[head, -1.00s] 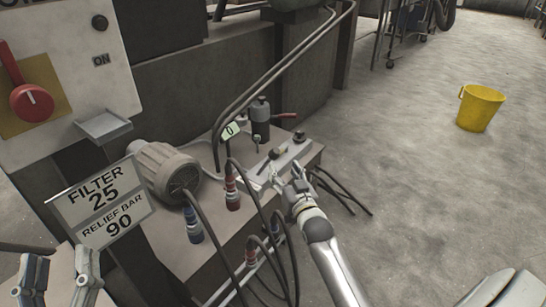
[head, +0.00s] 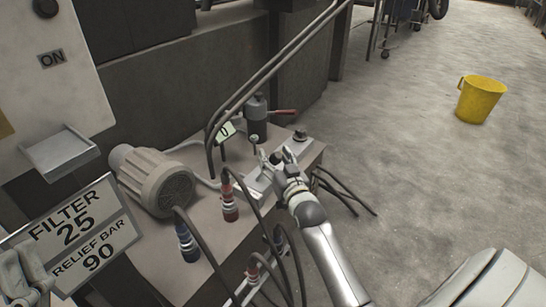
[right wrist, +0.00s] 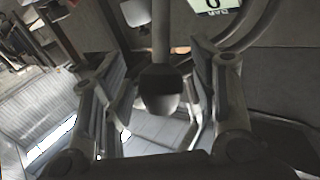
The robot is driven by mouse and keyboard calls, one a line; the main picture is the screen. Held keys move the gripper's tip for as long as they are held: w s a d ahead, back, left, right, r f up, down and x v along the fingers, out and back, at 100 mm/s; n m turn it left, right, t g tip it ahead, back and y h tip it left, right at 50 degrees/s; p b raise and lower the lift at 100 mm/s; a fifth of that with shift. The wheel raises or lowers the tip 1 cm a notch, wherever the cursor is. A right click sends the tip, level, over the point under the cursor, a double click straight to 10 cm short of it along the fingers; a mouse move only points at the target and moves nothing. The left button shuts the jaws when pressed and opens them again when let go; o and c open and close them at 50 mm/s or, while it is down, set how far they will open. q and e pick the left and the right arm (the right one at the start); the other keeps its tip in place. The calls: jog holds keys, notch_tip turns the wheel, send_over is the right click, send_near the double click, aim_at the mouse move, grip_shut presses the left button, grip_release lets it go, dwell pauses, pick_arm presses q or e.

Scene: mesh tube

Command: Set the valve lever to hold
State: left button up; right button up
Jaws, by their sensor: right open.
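My right gripper (head: 277,157) is over the valve block (head: 262,181) on the bench and hides part of it. In the right wrist view its two fingers (right wrist: 160,95) are apart. A dark rounded lever knob (right wrist: 161,88) on a grey stem shows between them, with visible gaps on both sides. It does not appear gripped. In the head view the gripper hides the block's dark lever handle. A small pale-knobbed stem (head: 254,140) stands just beyond the gripper. My left gripper (head: 25,275) is cut off at the lower left; its opening is unclear.
A display reading 0 (head: 226,131) and a dark cylinder with a red handle (head: 283,112) stand behind the block. A motor (head: 155,180), hoses with red and blue couplings (head: 187,243) and a FILTER sign (head: 78,235) are to the left. A yellow bucket (head: 481,98) stands on open floor.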

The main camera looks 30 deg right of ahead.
grip_shut()
dwell(0.4)
jog(key=shift+r, duration=0.1)
